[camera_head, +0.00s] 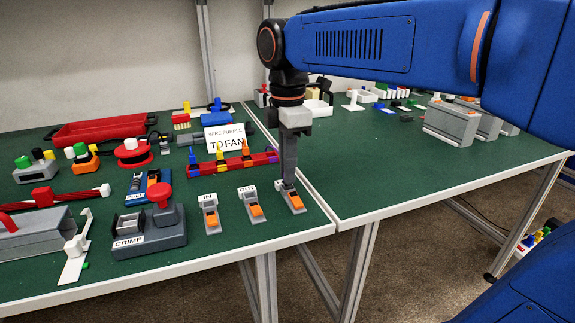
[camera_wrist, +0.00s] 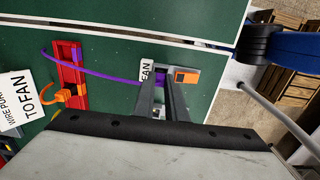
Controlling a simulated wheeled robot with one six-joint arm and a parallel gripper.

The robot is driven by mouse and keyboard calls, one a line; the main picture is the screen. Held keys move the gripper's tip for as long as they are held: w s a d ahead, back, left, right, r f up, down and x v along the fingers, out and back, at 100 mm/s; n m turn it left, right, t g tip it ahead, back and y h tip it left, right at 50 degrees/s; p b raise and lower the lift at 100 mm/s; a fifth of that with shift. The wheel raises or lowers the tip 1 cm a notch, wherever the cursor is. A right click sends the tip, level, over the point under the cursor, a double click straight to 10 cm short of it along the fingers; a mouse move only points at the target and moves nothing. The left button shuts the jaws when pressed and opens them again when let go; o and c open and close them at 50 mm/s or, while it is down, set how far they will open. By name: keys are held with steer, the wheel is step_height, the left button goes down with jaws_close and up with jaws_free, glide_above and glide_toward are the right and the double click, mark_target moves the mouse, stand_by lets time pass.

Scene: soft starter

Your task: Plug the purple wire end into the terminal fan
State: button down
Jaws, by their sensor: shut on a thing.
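My gripper (camera_head: 288,182) points straight down over the terminal fan (camera_head: 293,201), the rightmost of three grey terminals with orange levers. In the wrist view its fingers (camera_wrist: 161,88) are shut on the purple wire end (camera_wrist: 159,78). The purple wire (camera_wrist: 100,76) curves from there to the red strip at the left. The terminal fan (camera_wrist: 193,70) shows beside the fingertips, with its orange lever on the far side and a FAN label by it. The purple end is at the terminal's near side; the fingers hide whether it is inside the opening.
The IN terminal (camera_head: 210,214) and OUT terminal (camera_head: 251,205) stand to the left. A red strip (camera_head: 232,163) with coloured ends lies behind, near the "WIRE PURPLE TO FAN" card (camera_head: 225,138). The crimp tool (camera_head: 150,238) is further left. The table's edge is close at the right.

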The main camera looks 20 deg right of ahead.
steer(key=shift+f, duration=0.1)
steer(key=c, duration=1.7)
jaws_free()
step_height(320, 180, up, 17)
steer(key=shift+r, duration=0.2)
